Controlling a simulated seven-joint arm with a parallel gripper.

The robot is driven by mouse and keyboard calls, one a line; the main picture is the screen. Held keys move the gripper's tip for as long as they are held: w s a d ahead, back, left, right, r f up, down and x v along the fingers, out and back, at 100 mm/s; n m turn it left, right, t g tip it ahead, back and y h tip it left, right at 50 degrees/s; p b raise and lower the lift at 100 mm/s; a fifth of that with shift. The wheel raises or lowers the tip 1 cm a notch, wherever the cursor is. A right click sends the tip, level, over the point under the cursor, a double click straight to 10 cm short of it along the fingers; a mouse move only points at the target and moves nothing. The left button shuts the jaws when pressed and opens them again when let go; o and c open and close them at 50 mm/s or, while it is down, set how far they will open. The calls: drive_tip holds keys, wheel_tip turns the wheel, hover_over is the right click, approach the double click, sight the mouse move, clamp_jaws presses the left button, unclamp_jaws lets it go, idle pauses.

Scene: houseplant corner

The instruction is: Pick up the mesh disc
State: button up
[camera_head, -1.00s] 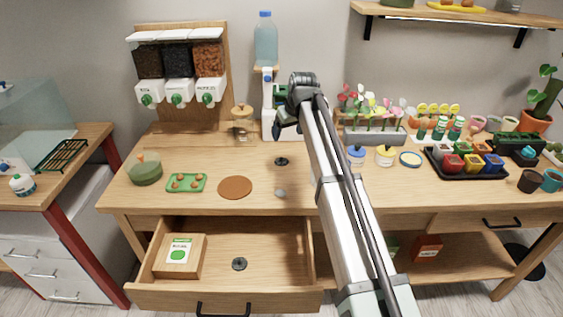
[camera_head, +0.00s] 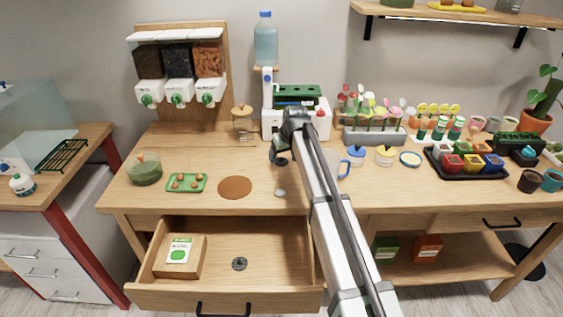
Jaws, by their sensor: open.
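Three small discs are candidates for the mesh disc; the view is too small to show clearly which has mesh. A plain light grey disc (camera_head: 280,193) lies on the table near its front edge. A dark disc (camera_head: 239,264) with a pale centre lies flat in the open drawer. Another dark disc on the table, right of centre, is now largely hidden by my gripper (camera_head: 280,159). My gripper points down above that spot, behind the grey disc, and is open. It appears to hold nothing; contact with the disc cannot be told.
The open drawer (camera_head: 298,284) also holds a wooden box with a seed packet (camera_head: 179,250). A brown round mat (camera_head: 235,187) and a green tray (camera_head: 187,183) lie to the left. A blue-handled mug (camera_head: 340,163) stands right of my arm. A white dispenser (camera_head: 270,122) stands behind.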

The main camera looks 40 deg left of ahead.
drive_tip(key=shift+x, duration=0.85)
drive_tip(key=shift+c, duration=0.5)
drive_tip(key=c, duration=1.3)
